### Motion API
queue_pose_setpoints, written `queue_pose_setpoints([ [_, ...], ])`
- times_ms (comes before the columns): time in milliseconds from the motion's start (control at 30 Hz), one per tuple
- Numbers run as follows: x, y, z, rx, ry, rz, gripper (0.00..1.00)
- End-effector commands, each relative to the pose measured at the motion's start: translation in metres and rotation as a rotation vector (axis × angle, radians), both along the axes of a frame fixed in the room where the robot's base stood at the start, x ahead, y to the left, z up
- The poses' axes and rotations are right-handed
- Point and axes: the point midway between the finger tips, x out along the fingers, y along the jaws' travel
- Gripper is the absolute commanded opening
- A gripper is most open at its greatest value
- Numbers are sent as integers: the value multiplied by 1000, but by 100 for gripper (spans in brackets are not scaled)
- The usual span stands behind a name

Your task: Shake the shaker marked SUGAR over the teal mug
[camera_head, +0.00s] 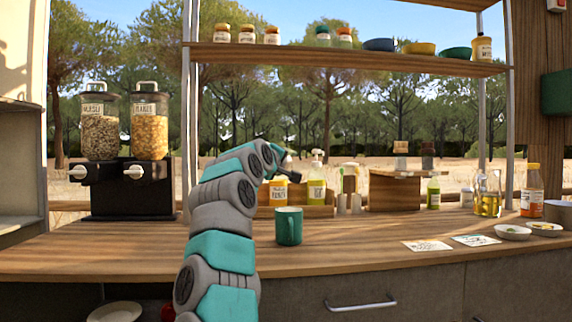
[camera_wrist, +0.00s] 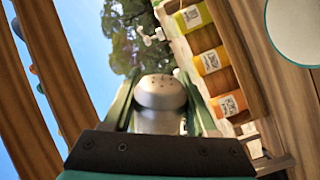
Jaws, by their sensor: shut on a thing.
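The teal mug (camera_head: 288,227) stands upright on the wooden counter, just right of my arm. Its round pale opening with a teal rim (camera_wrist: 300,28) shows at the top right of the wrist view. My gripper (camera_head: 292,176) is above the mug in the head view. In the wrist view my gripper (camera_wrist: 160,80) is shut on a pale shaker (camera_wrist: 160,97) with a domed, holed grey top. No label on the shaker is readable, so I cannot tell that it is marked SUGAR. In the head view the held shaker is not clearly visible.
Two cards (camera_head: 427,246) and small bowls (camera_head: 513,232) lie further right. Cereal dispensers (camera_head: 125,150) stand left. The counter front beside the mug is clear.

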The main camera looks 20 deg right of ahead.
Motion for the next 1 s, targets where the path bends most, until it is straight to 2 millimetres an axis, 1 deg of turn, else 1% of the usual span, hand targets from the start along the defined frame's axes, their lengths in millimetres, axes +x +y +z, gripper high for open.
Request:
queue_pose_setpoints([
  [33,0,0,9,0,0,0,0],
  [333,0,0,5,0,0,0,0],
  [467,0,0,-8,0,0,0,0],
  [600,0,0,-34,-1,1,0,0],
  [700,0,0,-47,-1,1,0,0],
  [1000,0,0,-44,-1,1,0,0],
])
